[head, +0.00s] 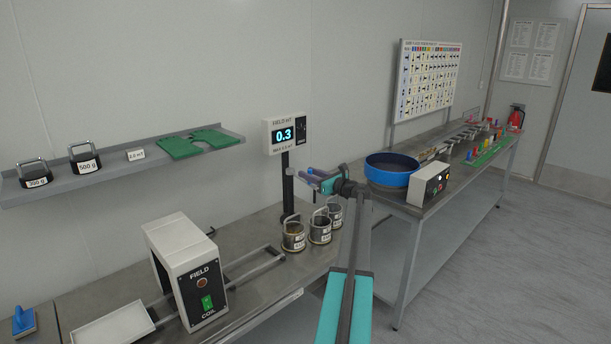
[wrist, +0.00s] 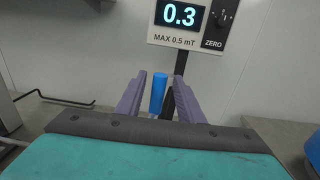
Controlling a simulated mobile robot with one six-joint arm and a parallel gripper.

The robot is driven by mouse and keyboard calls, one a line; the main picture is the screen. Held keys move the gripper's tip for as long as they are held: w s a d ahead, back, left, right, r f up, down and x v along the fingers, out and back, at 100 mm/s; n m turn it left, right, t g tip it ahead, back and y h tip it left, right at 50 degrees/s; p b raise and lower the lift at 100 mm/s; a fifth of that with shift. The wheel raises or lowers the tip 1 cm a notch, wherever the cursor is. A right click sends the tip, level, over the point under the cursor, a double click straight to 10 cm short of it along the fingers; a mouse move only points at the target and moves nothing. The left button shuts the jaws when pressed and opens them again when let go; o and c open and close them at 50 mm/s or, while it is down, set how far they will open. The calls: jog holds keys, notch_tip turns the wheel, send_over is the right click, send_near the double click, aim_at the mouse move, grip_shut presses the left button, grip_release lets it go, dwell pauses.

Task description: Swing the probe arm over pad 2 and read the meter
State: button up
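The field meter (head: 283,135) stands on a dark post at the back of the left bench and reads 0.3. A blue upright handle (wrist: 158,94) stands between the fingers, with narrow gaps on both sides. In the head view my gripper (head: 312,177) is beside the post, and its fingers hide much of the handle. I cannot make out a probe arm or a numbered pad.
A white field coil box (head: 187,270) with rails stands on the left bench. Several metal pots (head: 293,235) stand below my gripper. A shelf (head: 110,171) holds weights and a green piece. A blue bowl (head: 391,168) and a control box (head: 429,185) are on the right bench.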

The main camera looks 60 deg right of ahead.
jog(key=b+v, duration=0.2)
jog(key=v, duration=0.8)
jog(key=shift+s, duration=0.35)
jog(key=shift+a+f, duration=0.1)
